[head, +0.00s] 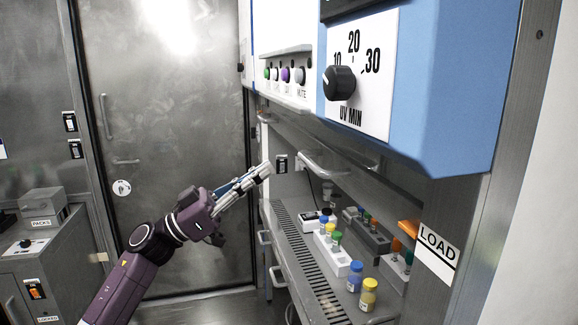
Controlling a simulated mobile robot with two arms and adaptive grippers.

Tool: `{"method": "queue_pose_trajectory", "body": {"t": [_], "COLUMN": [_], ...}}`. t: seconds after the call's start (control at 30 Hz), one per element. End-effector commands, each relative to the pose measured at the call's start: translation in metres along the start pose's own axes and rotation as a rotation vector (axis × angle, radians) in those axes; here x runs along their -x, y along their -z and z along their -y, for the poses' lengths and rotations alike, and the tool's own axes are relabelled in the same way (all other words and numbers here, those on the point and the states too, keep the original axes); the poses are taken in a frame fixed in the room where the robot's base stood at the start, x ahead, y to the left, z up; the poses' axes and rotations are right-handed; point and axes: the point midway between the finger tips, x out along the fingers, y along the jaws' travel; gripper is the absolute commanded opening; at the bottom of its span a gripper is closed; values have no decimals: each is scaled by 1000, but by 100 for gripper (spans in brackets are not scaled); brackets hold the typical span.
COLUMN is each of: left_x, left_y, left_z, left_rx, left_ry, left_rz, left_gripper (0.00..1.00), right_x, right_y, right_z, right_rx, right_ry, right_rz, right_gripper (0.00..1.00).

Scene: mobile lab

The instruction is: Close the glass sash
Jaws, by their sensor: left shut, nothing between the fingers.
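The cabinet's glass sash (368,160) is a see-through pane under the blue and white upper housing, at the right of the head view. A pale bar handle (324,168) sits near its lower edge. Below the sash the front is open, and the work surface (308,262) shows. My left gripper (267,169) comes up from the lower left on a purple arm. Its fingers are shut and empty, their tips just left of the handle in the picture. I cannot tell how far they are from it in depth. My right gripper is out of view.
Inside the cabinet are white racks (333,252), capped vials such as a yellow one (368,295), and a blue-capped one (355,277). A UV timer knob (339,83) and coloured buttons (285,74) are above. A metal door (165,110) stands behind; a grey box (42,207) is left.

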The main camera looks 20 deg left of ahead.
Motion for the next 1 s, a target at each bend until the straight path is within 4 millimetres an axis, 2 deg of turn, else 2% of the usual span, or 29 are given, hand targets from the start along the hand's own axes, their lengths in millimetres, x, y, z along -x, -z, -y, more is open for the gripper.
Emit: {"method": "queue_pose_trajectory", "body": {"t": [0.23,0.5,0.6,0.7,1.0], "left_x": [-45,-102,-90,-86,-82], "left_y": [5,4,-19,-28,-38], "left_z": [-1,0,1,1,1], "left_rx": [2,4,9,6,1], "left_ry": [-2,-1,5,4,3], "left_rz": [-5,-5,-1,-3,-1], "left_gripper": [0,0,0,0,0], "right_x": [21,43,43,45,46], "right_y": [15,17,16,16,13], "right_z": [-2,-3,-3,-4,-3], "right_rx": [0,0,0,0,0], "right_ry": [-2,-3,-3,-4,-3], "right_rz": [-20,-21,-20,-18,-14], "right_gripper": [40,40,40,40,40]}}
